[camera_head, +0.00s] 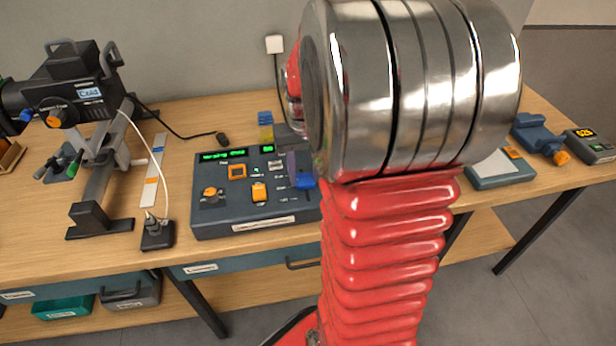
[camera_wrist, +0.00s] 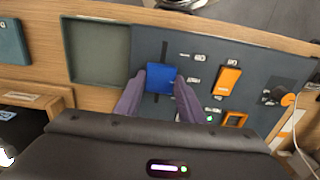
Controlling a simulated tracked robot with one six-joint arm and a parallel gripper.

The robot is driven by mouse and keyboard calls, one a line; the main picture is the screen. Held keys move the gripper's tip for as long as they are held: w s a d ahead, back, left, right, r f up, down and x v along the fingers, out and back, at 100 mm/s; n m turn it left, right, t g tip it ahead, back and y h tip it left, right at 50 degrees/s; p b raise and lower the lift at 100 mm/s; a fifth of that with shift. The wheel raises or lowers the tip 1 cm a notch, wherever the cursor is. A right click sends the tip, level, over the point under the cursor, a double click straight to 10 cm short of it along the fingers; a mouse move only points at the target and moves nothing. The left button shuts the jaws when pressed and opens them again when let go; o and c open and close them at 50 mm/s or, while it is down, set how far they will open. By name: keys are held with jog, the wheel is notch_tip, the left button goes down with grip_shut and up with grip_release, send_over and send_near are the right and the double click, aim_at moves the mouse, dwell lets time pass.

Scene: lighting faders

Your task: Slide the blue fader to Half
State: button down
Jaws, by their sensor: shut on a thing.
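The dark fader console (camera_head: 215,219) stands on the wooden bench; it also fills the middle of the wrist view (camera_wrist: 207,70). The blue fader cap (camera_wrist: 160,78) sits on its dark slot, with slot showing above it. My gripper (camera_wrist: 160,88) is shut on the blue cap, one purple finger on each side. In the head view, my arm covers much of the console's right side, and only a bit of the blue cap (camera_head: 305,182) shows beside it. Small white labels (camera_wrist: 193,80) lie beside the slot, too small to read surely.
An orange fader (camera_wrist: 228,80) lies right of the blue one in the wrist view, with an orange-framed square (camera_wrist: 235,119) and an orange knob (camera_wrist: 286,99). A stage lamp (camera_head: 75,85) and a cable plug (camera_head: 158,234) are left of the console. A small box (camera_head: 499,169) stands right.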

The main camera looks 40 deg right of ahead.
aim_at(304, 178)
jog(key=shift+w+a, duration=0.1)
jog(key=c, duration=1.5)
grip_release()
jog(key=o, duration=0.3)
jog(key=shift+o, duration=0.2)
jog(key=shift+r, duration=0.1)
notch_tip(304, 178, up, 14)
jog(key=shift+f, duration=0.25)
